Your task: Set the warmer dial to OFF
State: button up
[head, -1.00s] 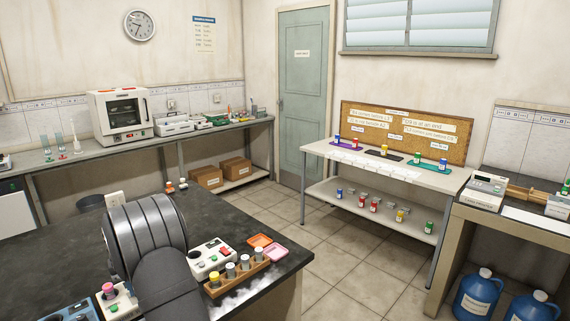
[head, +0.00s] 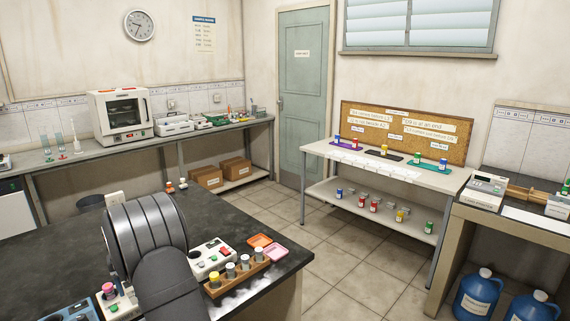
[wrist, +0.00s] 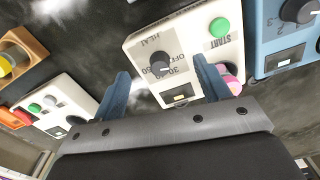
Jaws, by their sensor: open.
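The warmer is a white box (wrist: 180,32) with a dark round dial (wrist: 162,67), HEAT, OFF, 30 and 60 markings and a green START button (wrist: 219,27). I cannot tell surely which mark the dial points to. My gripper (wrist: 161,69) is open, with one blue finger on each side of the dial in the wrist view. Contact with the dial is not clear. In the head view, part of what looks like the same box (head: 119,304) shows left of my arm, which hides the dial and the gripper.
A pink item (wrist: 233,82) is beside the START button, near the right finger. A blue device (wrist: 276,40) with a dark knob is to the right. Another white device (wrist: 62,118) with green and red buttons is to the left, near a wooden vial rack (head: 240,277).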

jog(key=shift+r, duration=2.95)
notch_tip(320, 180, down, 7)
jog(key=shift+r, duration=0.15)
jog(key=shift+f, duration=0.25)
jog(key=shift+m, duration=0.6)
